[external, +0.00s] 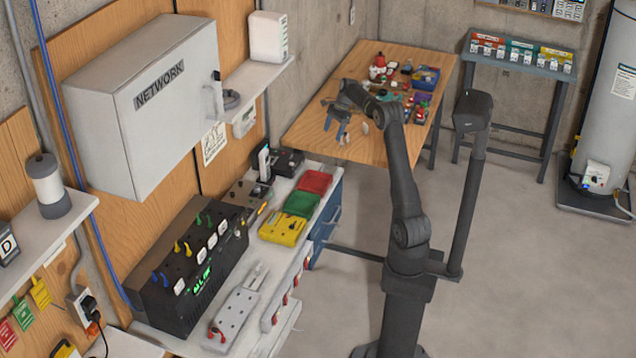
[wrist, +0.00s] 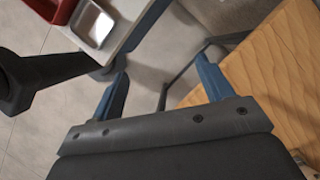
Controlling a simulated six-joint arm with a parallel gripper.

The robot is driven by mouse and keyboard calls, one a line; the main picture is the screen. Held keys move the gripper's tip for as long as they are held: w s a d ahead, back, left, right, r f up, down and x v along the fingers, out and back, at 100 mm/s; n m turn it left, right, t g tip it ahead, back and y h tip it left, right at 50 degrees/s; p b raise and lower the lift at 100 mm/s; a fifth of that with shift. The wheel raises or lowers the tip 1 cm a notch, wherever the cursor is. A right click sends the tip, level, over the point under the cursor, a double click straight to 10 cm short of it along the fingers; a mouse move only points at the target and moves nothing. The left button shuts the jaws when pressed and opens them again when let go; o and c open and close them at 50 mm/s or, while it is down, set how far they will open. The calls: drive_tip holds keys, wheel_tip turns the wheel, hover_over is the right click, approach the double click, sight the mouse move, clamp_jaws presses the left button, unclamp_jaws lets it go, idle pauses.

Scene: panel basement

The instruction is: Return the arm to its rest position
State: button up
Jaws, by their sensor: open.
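My gripper (external: 338,124) is at the end of my raised, bent arm, over the near left part of the wooden table in the external view. Its two blue fingers point down. In the wrist view my gripper (wrist: 165,88) shows both blue fingers spread wide apart with nothing between them. Below them are the grey floor (wrist: 55,110) and the edge of the wooden table (wrist: 285,65).
The wooden table (external: 300,140) holds several small items and a blue bin (external: 425,77). A white bench with a black power unit (external: 190,265) and red, green and yellow trays (external: 283,228) stands left. A grey cabinet (external: 150,100) hangs above it. Open floor (external: 520,260) lies right.

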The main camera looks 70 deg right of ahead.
drive_tip(key=w+a+n+g, duration=0.1)
drive_tip(key=w+a+n, duration=0.1)
drive_tip(key=a+n, duration=0.2)
drive_tip(key=w+a+r+n+g, duration=0.1)
drive_tip(key=w+a+n+g, duration=0.1)
drive_tip(key=a, duration=0.8)
drive_tip(key=w+a+r+n+g, duration=0.1)
drive_tip(key=w+a+n, duration=0.3)
drive_tip(key=a+n, duration=0.2)
drive_tip(key=shift+a, duration=0.55)
drive_tip(key=s+d+f+m+t, duration=0.1)
drive_tip(key=s+d+m, duration=0.2)
drive_tip(key=d, duration=0.6)
drive_tip(key=s+d+f+m+t, duration=0.1)
drive_tip(key=s+d+m, duration=0.3)
drive_tip(key=d+m, duration=0.4)
drive_tip(key=shift+d+t, duration=0.8)
drive_tip(key=shift+d, duration=0.5)
